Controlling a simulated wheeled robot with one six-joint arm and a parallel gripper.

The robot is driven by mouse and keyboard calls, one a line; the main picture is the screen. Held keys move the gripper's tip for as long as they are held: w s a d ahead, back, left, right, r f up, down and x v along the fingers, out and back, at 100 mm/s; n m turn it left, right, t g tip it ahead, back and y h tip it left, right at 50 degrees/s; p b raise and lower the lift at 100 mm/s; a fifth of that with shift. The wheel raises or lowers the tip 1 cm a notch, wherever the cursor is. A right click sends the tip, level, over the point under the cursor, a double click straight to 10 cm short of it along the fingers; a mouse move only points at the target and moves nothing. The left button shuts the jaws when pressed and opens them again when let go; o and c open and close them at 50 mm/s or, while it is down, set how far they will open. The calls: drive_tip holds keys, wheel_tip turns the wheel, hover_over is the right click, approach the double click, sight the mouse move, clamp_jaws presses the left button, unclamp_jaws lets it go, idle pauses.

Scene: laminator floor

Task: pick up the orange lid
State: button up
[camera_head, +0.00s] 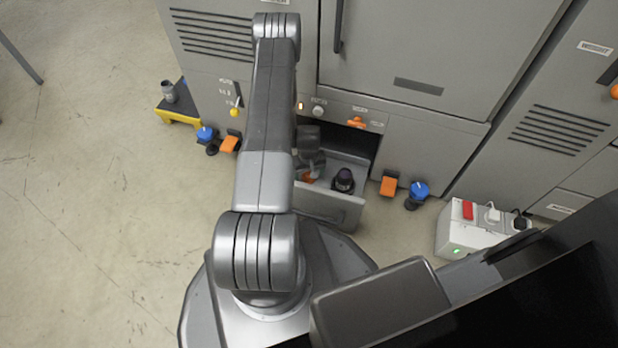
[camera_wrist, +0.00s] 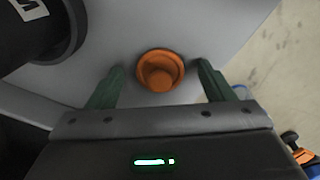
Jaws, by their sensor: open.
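The orange lid (camera_wrist: 160,70) is round with a raised middle. It lies on the grey floor of an open drawer (camera_head: 327,207) in the cabinet. In the wrist view it sits between and just beyond the two green fingers of my gripper (camera_wrist: 160,88), which is open and empty. In the head view only a bit of orange (camera_head: 308,177) shows in the drawer beside my arm, and my fingers there are mostly hidden.
A black cylindrical item (camera_head: 343,181) stands in the drawer to the right of the lid; in the wrist view it fills the upper left (camera_wrist: 38,28). The drawer walls surround both. A white power box (camera_head: 480,228) stands on the floor at right. Open floor (camera_head: 90,190) lies at left.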

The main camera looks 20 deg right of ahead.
drive_tip(key=shift+c, duration=0.2)
drive_tip(key=c, duration=1)
drive_tip(key=shift+r, duration=0.15)
